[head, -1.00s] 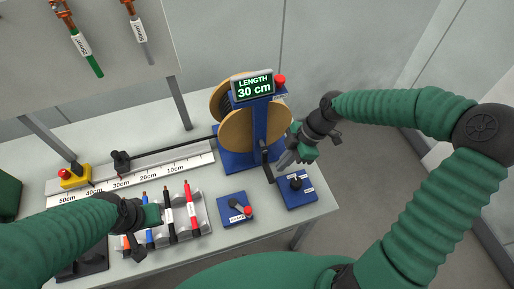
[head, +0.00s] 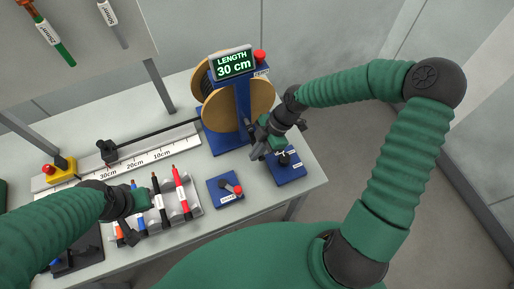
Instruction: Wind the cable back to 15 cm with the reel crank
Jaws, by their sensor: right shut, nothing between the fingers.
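The cable reel (head: 258,97) with wooden flanges stands on a blue stand at the table's back right. Its display (head: 233,64) reads LENGTH 30 cm. The black cable (head: 160,133) runs left from the reel above the ruler (head: 150,155) to a black block (head: 107,151) near the 30 cm mark. My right gripper (head: 258,152) is shut and empty, low at the reel's right front. The crank is mostly hidden by it; I cannot tell whether they touch. My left gripper (head: 130,234) is over the marker rack; its fingers are too unclear to judge.
Blue switch boxes (head: 225,190) and (head: 289,172) sit at the front right. A yellow box with a red button (head: 60,168) is at the left. A panel with hanging tools (head: 75,30) is above.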

